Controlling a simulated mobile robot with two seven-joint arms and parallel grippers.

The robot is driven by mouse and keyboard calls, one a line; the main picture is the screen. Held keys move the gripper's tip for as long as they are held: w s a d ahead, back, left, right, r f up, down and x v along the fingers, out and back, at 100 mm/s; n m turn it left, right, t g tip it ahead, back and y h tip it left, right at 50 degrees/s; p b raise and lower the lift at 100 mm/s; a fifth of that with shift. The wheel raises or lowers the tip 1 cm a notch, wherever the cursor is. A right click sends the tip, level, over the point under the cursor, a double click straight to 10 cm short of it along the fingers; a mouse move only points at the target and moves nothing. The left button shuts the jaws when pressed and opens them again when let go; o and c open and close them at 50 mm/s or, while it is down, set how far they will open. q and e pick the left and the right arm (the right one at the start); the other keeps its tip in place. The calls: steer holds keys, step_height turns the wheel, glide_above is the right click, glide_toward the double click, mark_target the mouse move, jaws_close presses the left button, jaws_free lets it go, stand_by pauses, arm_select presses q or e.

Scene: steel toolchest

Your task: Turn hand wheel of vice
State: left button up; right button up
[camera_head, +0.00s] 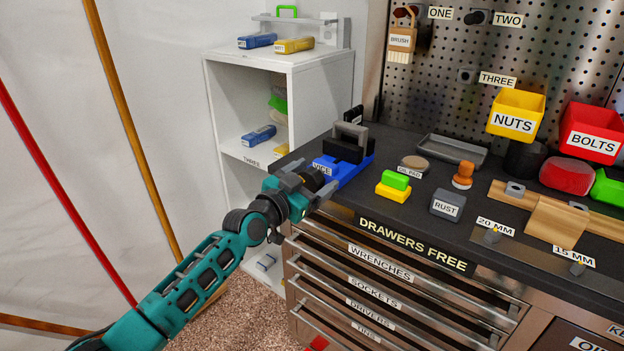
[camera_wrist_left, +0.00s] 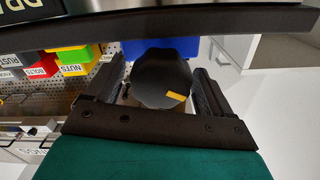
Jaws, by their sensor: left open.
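The blue vice (camera_head: 345,166) with dark jaws stands on the left front corner of the black worktop. Its black hand wheel (camera_wrist_left: 162,79) shows in the left wrist view as a round knob with a yellow mark. In the head view the wheel is mostly hidden by my gripper. My left gripper (camera_head: 306,184) is at the front of the vice. In the left wrist view its open fingers (camera_wrist_left: 160,92) stand on either side of the wheel, with a visible gap on both sides. My right gripper is not in view.
On the worktop (camera_head: 401,218) right of the vice are a green and yellow block (camera_head: 394,187), a grey RUST block (camera_head: 448,205) and an orange-topped tool (camera_head: 463,175). A white shelf (camera_head: 303,63) stands behind. Drawers (camera_head: 380,290) lie below the worktop edge.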

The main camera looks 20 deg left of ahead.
arm_select(q)
steer(key=shift+c, duration=0.4)
steer(key=c, duration=0.9)
steer(key=shift+n, duration=0.3)
